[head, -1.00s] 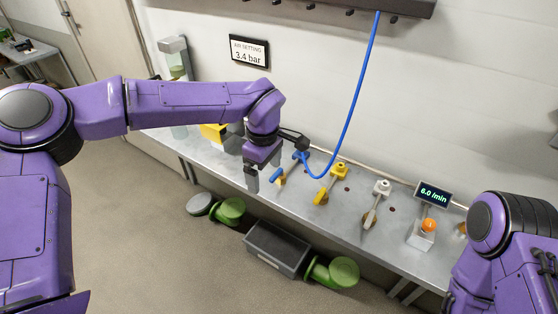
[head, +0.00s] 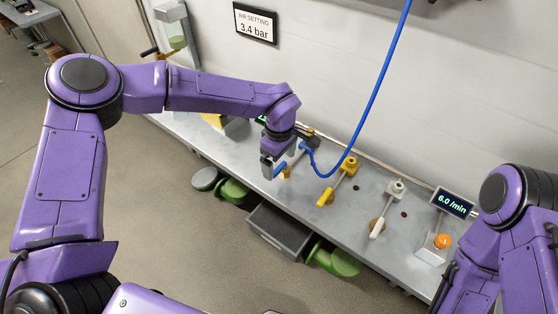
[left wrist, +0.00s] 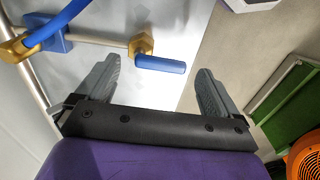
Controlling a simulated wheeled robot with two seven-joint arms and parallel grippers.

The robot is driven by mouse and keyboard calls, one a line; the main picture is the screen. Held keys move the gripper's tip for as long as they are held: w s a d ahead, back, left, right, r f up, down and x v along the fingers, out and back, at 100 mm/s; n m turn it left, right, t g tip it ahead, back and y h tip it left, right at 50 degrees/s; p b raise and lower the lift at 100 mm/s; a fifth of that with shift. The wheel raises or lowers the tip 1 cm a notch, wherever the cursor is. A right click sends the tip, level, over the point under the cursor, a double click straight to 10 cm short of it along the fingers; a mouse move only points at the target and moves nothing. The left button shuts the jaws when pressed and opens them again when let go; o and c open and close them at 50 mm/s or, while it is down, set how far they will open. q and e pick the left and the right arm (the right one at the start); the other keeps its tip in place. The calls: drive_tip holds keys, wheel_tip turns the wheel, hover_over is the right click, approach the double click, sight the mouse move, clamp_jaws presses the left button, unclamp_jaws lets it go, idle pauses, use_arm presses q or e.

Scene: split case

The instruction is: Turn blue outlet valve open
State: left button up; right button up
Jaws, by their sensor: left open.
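The blue outlet valve (head: 302,149) stands on the metal bench with a blue hose looping down beside it. Its blue lever handle (head: 280,168) points toward the bench's front edge. In the left wrist view the blue handle (left wrist: 160,64) sticks out from a brass nut, and the blue valve body (left wrist: 55,35) is at upper left. My left gripper (head: 270,166) is close beside the handle. In the left wrist view my left gripper (left wrist: 159,66) is open, with the handle seen between and beyond its fingertips. Contact cannot be told. My right gripper is out of view.
A yellow valve (head: 336,183) and a white valve (head: 384,210) stand to the right on the bench. A display reading 6.0 /min (head: 453,203) and an orange button (head: 442,241) are farther right. A grey crate (head: 280,230) and green items are below the front edge.

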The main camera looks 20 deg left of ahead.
use_arm(q)
drive_tip(key=shift+f, duration=0.6)
drive_tip(key=shift+s+f, duration=0.1)
drive_tip(key=shift+f, duration=0.15)
drive_tip(key=shift+a, duration=0.1)
drive_tip(key=shift+c, duration=0.3)
drive_tip(key=c, duration=1)
